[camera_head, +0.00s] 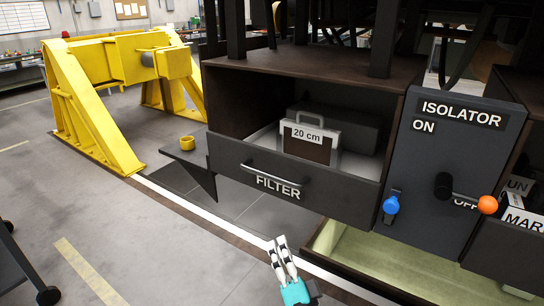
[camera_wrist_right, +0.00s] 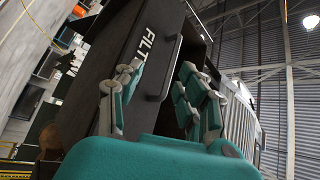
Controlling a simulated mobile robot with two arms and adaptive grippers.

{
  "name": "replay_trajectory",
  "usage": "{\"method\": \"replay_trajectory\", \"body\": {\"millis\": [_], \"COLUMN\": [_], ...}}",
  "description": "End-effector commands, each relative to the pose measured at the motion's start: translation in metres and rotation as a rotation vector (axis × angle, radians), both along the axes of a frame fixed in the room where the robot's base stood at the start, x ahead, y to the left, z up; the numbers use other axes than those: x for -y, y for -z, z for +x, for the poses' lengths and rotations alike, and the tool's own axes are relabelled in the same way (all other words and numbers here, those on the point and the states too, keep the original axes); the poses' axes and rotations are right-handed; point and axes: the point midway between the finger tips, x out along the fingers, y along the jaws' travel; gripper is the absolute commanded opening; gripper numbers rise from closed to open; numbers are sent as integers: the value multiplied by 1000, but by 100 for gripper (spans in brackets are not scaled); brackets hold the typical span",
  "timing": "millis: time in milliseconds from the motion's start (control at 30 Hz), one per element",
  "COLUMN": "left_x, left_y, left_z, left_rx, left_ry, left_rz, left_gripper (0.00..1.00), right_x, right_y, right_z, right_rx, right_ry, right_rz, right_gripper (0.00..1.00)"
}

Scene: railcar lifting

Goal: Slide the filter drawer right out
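The dark filter drawer (camera_head: 228,160) is marked FILTER and has a pale bar handle (camera_head: 278,174). A filter block (camera_head: 310,145) with a grey frame, a carry handle and a "20 cm" label stands in it. My right gripper (camera_head: 278,241) is below and in front of the drawer, apart from the handle. In the right wrist view its fingers (camera_wrist_right: 160,85) are spread and empty, and the drawer handle (camera_wrist_right: 172,68) shows beyond them, between the fingertips. My left gripper is not in view.
An isolator panel (camera_head: 455,150) with a black lever, orange knob (camera_head: 487,205) and blue piece (camera_head: 391,205) is right of the drawer. A small shelf (camera_head: 178,157) with a yellow ring (camera_head: 187,142) juts out at left. A yellow frame (camera_head: 92,105) stands further left.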

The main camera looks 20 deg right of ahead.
Motion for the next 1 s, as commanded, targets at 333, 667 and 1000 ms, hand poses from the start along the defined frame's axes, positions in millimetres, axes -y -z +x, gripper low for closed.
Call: {"method": "replay_trajectory", "body": {"millis": [333, 667, 1000], "left_x": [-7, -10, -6], "left_y": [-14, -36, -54], "left_z": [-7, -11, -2], "left_rx": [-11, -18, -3], "left_ry": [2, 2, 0], "left_rz": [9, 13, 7], "left_gripper": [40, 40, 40], "right_x": [7, 9, 11], "right_y": [-52, -80, -102], "right_z": [16, 82, 140], "right_rx": [85, 82, 81], "right_ry": [3, 2, 3], "right_rz": [57, 56, 54], "right_gripper": [38, 38, 38]}}
